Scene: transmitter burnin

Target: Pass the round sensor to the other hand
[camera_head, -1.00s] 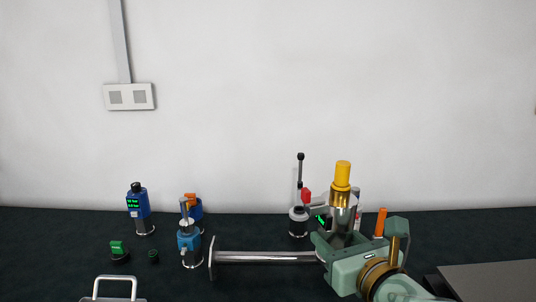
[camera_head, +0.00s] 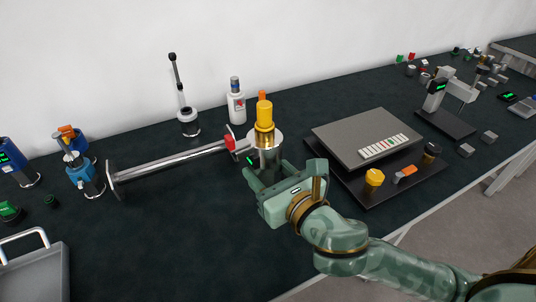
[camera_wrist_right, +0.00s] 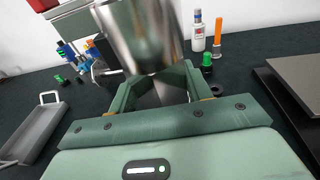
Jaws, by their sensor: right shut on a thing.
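The round sensor (camera_head: 264,118), a steel cylinder with a yellow cap, stands upright in my right gripper (camera_head: 268,172). The gripper is shut on its lower steel part. In the right wrist view the sensor's blurred steel body (camera_wrist_right: 142,36) rises between the two green fingers (camera_wrist_right: 158,88), and its yellow top is out of frame. My left gripper is in neither current view.
A long metal rail (camera_head: 175,162) lies left of the sensor. A black-and-steel instrument (camera_head: 184,112) and a white bottle (camera_head: 237,106) stand behind. A grey plate (camera_head: 345,128) lies to the right. A grey tray (camera_head: 62,272) is at lower left. Dark tabletop is clear at front left.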

